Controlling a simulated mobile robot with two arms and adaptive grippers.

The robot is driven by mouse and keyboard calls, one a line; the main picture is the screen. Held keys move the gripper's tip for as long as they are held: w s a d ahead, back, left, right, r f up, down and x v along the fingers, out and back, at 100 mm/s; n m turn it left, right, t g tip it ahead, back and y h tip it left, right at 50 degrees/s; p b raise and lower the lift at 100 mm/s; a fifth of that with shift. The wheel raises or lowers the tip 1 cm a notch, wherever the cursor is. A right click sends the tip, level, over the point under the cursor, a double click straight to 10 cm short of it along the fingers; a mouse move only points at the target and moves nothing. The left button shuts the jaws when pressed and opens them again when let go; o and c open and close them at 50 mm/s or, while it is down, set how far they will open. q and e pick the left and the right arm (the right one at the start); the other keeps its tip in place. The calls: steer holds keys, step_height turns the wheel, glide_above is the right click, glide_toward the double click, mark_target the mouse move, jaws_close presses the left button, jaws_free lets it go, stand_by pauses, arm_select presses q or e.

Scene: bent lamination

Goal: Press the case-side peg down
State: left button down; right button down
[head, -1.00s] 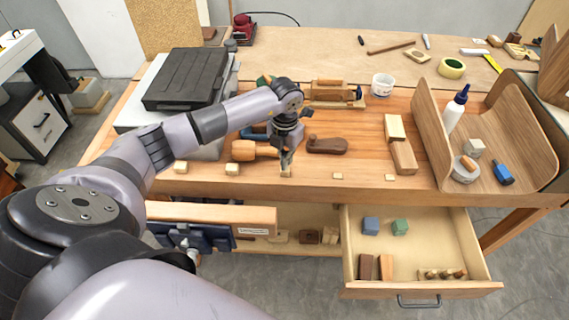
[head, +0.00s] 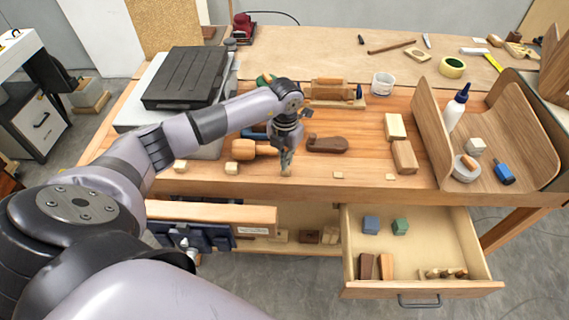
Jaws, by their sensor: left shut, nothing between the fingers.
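Several small pale wooden pegs stand in a row along the front edge of the workbench (head: 310,190). The leftmost peg (head: 180,166) and the second peg (head: 231,168) stick up as small blocks. Two pegs to the right, one (head: 338,175) and another (head: 390,177), look lower. The black case (head: 187,77) lies at the back left on a grey-white box. My left gripper (head: 286,170) points down at the front edge between the second peg and the right-hand ones. It is shut and empty, and hides the peg spot beneath it. My right gripper is not in view.
A wooden mallet (head: 253,150) and a dark brown tool (head: 327,144) lie close behind the gripper. Wood blocks (head: 404,157) and a curved wooden piece (head: 428,130) stand to the right. An open drawer (head: 370,290) sticks out below the bench.

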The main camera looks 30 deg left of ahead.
arm_select(q)
steer(key=shift+s+f+b, duration=0.1)
steer(key=shift+f+b, duration=1.5)
steer(key=shift+f, duration=0.5)
steer(key=shift+r, duration=0.2)
steer(key=shift+r+p, duration=2.7)
steer(key=shift+r, duration=1.25)
